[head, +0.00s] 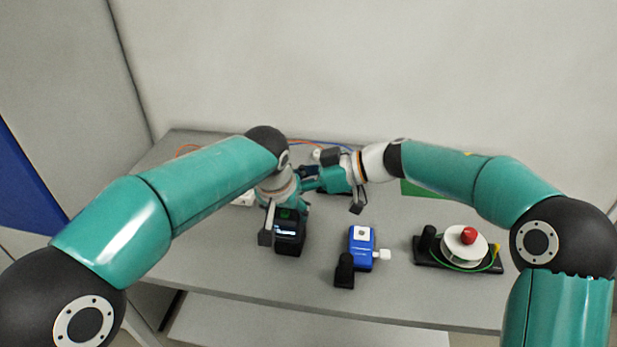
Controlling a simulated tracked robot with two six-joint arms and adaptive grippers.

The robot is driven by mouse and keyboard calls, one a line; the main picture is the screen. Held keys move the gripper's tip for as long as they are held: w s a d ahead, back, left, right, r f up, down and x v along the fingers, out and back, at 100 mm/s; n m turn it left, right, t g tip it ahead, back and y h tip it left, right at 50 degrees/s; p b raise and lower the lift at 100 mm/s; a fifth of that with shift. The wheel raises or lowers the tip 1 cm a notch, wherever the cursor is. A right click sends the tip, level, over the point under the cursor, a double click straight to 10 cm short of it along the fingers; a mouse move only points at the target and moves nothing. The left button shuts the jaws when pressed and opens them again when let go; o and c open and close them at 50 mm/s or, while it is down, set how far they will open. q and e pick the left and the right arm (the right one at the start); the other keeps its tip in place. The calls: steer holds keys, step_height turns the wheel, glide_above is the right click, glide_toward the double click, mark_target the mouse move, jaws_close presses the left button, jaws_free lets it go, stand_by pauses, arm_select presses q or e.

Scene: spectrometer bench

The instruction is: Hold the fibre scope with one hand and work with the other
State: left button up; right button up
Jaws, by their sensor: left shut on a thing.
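The fibre scope, which I take to be the black handheld box with a small lit screen (287,231), stands near the middle of the bench. My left gripper (277,235) is shut on it from above, with one grey finger with a dark tip along its left side. The other finger is largely hidden. My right gripper (345,182) is above the back middle of the bench, right of the scope and apart from it. Its two dark-tipped fingers look spread, with no held thing clear between them. The blue device (361,248) with a white knob lies right of the scope.
A black base with a white reel (465,246), red cap and green-yellow cable stands at the right. A small black block (344,271) is in front of the blue device. Orange and blue cables run along the back, partly behind my arms. The grey bench (215,270) is clear at the front left.

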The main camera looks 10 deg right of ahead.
steer(key=shift+a+f, duration=0.15)
steer(key=shift+a, duration=0.2)
steer(key=shift+c, duration=0.4)
jaws_close()
steer(key=shift+w+r, duration=0.1)
steer(key=shift+r, duration=0.1)
arm_select(q)
steer(key=shift+f, duration=0.1)
arm_select(e)
steer(key=shift+w+d+r, duration=0.1)
steer(key=shift+r, duration=1.2)
arm_select(q)
steer(key=shift+f, duration=0.1)
arm_select(e)
steer(key=shift+r, duration=0.2)
